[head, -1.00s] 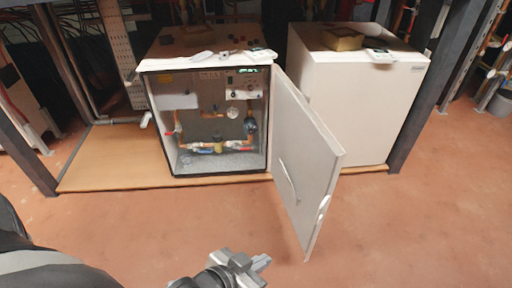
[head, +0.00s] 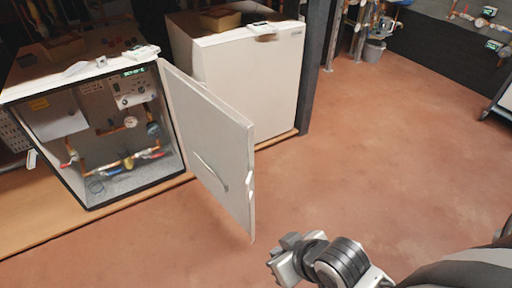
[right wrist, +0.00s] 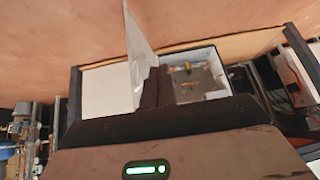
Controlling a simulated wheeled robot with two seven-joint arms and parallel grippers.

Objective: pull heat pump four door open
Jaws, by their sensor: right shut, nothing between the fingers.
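The heat pump with the open front (head: 92,188) stands at the left of the head view, its pipes, valves and gauges showing. Its white door (head: 215,140) is swung out wide on the right-hand edge, with a curved handle (head: 211,173) on the face towards me. The open door (right wrist: 141,60) and lit cabinet inside (right wrist: 197,75) also show in the right wrist view. My right gripper (head: 279,262) is shut and empty, in front of and below the door's free edge, apart from it in the picture. My left gripper is out of view.
A second white heat pump (head: 262,85), closed, stands behind the door, beside a dark post (head: 314,70). Both units stand on a wooden platform (head: 40,225). The reddish floor (head: 400,150) to the right is clear.

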